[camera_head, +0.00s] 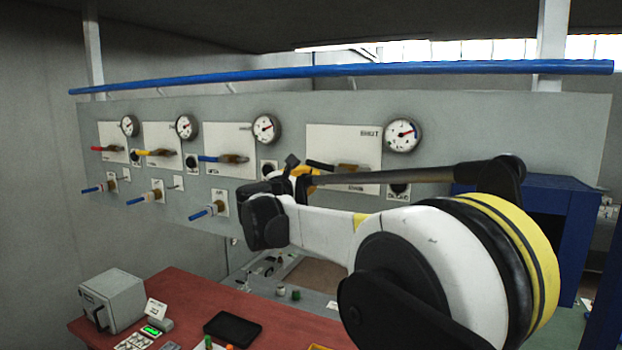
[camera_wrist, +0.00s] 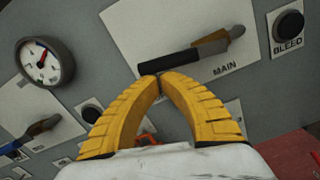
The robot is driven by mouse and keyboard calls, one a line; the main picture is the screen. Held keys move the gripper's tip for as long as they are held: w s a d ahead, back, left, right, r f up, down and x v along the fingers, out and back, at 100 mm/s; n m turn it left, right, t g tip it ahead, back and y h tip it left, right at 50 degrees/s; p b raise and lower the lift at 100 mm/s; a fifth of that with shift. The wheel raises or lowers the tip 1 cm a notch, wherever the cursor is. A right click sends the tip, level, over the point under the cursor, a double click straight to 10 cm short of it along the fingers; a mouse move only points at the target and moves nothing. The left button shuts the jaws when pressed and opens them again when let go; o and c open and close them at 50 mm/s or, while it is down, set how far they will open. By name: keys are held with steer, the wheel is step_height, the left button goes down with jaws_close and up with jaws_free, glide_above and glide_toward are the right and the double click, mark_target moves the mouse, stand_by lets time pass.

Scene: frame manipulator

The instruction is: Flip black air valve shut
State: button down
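The black air valve handle (camera_head: 320,165) sits on the rightmost white plate (camera_head: 350,143), marked SHUT at its top right. The handle lies roughly horizontal and points left from its brass body (camera_head: 350,167). In the wrist view the black handle (camera_wrist: 168,68) runs from the brass part (camera_wrist: 218,41) toward lower left, above a MAIN label. My gripper (camera_wrist: 158,76) has its yellow fingertips together, close to the handle's lower edge. I cannot tell whether they touch it. In the head view my gripper (camera_head: 302,172) is partly hidden by my wrist, near the handle's left end.
A gauge (camera_head: 403,135) is right of the plate, with a black BLEED button (camera_wrist: 289,24) below it. Left along the panel are blue (camera_head: 210,159), yellow (camera_head: 147,152) and red (camera_head: 104,149) handles with gauges. A red table (camera_head: 190,285) with small equipment stands below.

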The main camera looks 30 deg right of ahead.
steer(key=shift+s+d+r+m+g+p, duration=0.25)
steer(key=shift+s+d+r+m, duration=0.45)
steer(key=shift+r+m, duration=1.3)
steer(key=shift+s+d+r+m+p, duration=0.3)
steer(key=shift+s+d+r+m, duration=0.5)
steer(key=shift+m, duration=2)
steer(key=shift+s+d+r+m+g+p, duration=0.25)
steer(key=shift+s+r+m, duration=0.6)
steer(key=shift+r+m, duration=1.3)
steer(key=shift+d+f+m, duration=0.15)
steer(key=shift+f+m, duration=0.1)
